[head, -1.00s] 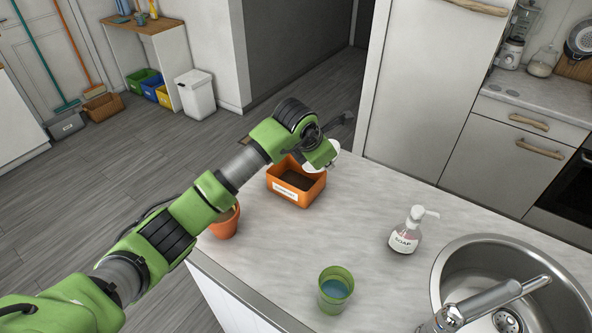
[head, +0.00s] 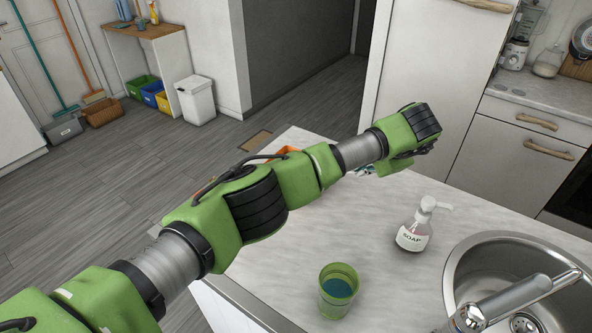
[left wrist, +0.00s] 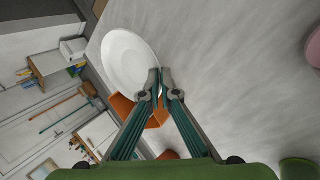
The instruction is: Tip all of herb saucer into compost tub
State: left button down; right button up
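The white herb saucer (left wrist: 128,62) shows in the left wrist view with its rim at my left gripper's fingertips (left wrist: 160,80). The fingers are nearly together and appear closed on that rim. The saucer's visible face looks plain white, with no herbs seen on it. The orange compost tub (left wrist: 124,106) is partly hidden behind the saucer and fingers. In the head view only a sliver of the tub (head: 288,151) shows past my arm. My left gripper (head: 366,170) is mostly hidden there, over the counter right of the tub. My right gripper is out of view.
On the counter (head: 290,265) stand a soap bottle (head: 414,232) and a green cup (head: 338,290) near the sink (head: 460,270). A terracotta pot (left wrist: 168,155) shows partly in the left wrist view. The middle of the counter is clear.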

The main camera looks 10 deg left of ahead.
pick_arm(q)
jog(key=shift+d+f+y+b, duration=0.1)
jog(key=shift+d+y+b, duration=0.2)
jog(key=shift+d+b, duration=0.05)
notch_tip(320, 180, up, 6)
jog(key=p, duration=0.1)
jog(key=shift+p, duration=0.4)
dwell(0.4)
